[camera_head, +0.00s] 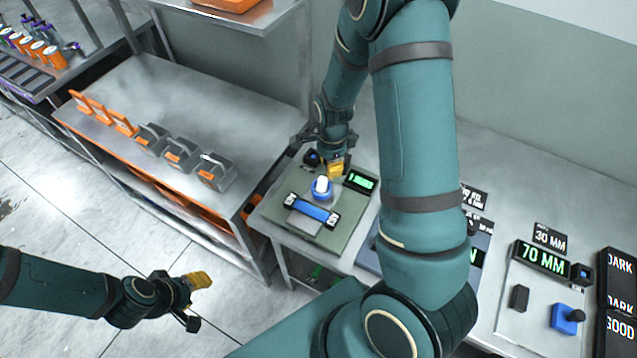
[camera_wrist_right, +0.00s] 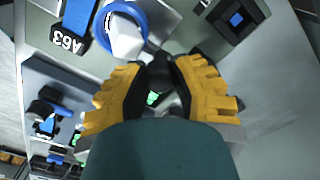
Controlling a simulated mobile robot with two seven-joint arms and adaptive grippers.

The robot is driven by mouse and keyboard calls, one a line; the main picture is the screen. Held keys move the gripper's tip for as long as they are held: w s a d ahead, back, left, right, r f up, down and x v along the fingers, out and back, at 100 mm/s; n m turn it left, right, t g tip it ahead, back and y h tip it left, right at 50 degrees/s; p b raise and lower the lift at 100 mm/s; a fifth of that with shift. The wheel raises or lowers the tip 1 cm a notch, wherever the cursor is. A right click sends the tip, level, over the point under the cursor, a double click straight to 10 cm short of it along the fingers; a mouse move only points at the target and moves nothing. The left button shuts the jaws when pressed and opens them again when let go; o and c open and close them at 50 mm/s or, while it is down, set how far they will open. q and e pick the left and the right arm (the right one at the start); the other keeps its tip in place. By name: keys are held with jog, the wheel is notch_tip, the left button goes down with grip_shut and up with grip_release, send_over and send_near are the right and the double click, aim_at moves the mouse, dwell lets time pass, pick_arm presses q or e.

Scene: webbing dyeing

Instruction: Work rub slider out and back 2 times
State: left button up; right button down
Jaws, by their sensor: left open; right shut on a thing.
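The rub tester (camera_head: 272,222) is a grey-green base on the bench. A blue webbing strip (camera_head: 313,208) with labelled ends lies across it; one end shows in the right wrist view (camera_wrist_right: 78,15), labelled A63. The rub slider (camera_head: 321,190) is a blue ring with a white tip, just behind the strip; it also shows in the right wrist view (camera_wrist_right: 125,38). My right gripper (camera_head: 336,168) is shut on the slider's dark knob (camera_wrist_right: 158,72), between its yellow fingertips. My left gripper (camera_head: 196,281) is open and empty over the floor, away from the bench.
A green-lit display (camera_head: 360,181) and a dark block with a blue button (camera_head: 312,157) stand on the tester. To the right are a 70 MM display (camera_head: 541,260) and a blue-knobbed device (camera_head: 566,318). Grey holders (camera_head: 182,154) line the left bench. My right arm hides the middle bench.

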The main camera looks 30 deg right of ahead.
jog(key=shift+w+d, duration=0.3)
jog(key=shift+d, duration=0.25)
jog(key=shift+w+d, duration=0.3)
jog(key=shift+d, duration=0.25)
jog(key=shift+r, duration=0.1)
jog(key=shift+d, duration=0.1)
jog(key=c, duration=0.8)
grip_release()
jog(key=shift+o, duration=0.4)
jog(key=shift+d, duration=0.1)
jog(key=shift+r, duration=0.2)
notch_tip(320, 180, up, 12)
jog(key=shift+f, duration=0.25)
